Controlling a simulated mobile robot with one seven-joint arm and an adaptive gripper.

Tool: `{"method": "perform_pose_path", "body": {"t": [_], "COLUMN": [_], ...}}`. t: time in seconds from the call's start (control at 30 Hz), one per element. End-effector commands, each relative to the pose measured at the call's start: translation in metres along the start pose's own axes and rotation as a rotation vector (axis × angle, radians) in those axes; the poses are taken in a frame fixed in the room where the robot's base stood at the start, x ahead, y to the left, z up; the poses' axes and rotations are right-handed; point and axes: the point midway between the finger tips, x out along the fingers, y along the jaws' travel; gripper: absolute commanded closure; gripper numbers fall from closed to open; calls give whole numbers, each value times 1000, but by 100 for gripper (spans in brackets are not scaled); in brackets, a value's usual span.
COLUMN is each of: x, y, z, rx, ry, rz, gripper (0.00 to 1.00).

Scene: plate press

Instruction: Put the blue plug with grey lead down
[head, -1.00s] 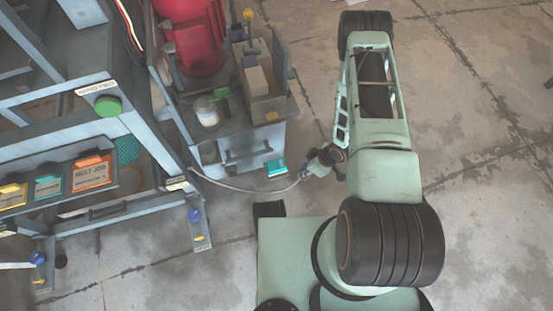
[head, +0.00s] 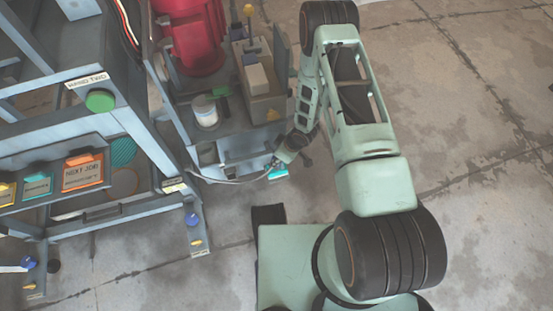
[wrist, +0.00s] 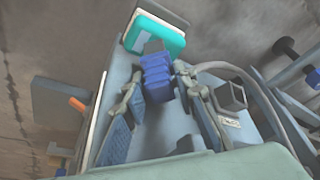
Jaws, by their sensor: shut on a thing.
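The blue plug (wrist: 157,76) sits between the fingertips of my gripper (wrist: 160,84) in the wrist view, and the gripper is shut on it. Its ribbed blue body shows beyond the fingers. The grey lead (wrist: 245,76) curves away to the right in that view. In the head view the grey lead (head: 232,181) runs from the blue-grey frame to my gripper (head: 275,168), by the front of the cabinet. The plug is too small to make out clearly there. A teal block (wrist: 157,37) lies just beyond the plug in the wrist view.
The grey cabinet (head: 238,142) carries a red cylinder (head: 195,40), a white pot (head: 205,111) and an open box (head: 268,105). The blue-grey frame (head: 130,120) with a green button (head: 100,101) stands to the left. The floor on the right is clear.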

Motion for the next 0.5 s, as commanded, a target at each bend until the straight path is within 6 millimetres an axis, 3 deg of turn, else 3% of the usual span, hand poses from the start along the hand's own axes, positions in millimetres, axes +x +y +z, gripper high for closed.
{"method": "perform_pose_path", "body": {"t": [0.23,0.27,0.3,0.5], "x": [2,2,2,2], "y": [0,0,0,0], "z": [0,0,0,0], "rx": [0,0,0,0], "ry": [1,1,1,1], "rz": [0,0,0,0], "gripper": [99,72,68,67]}}
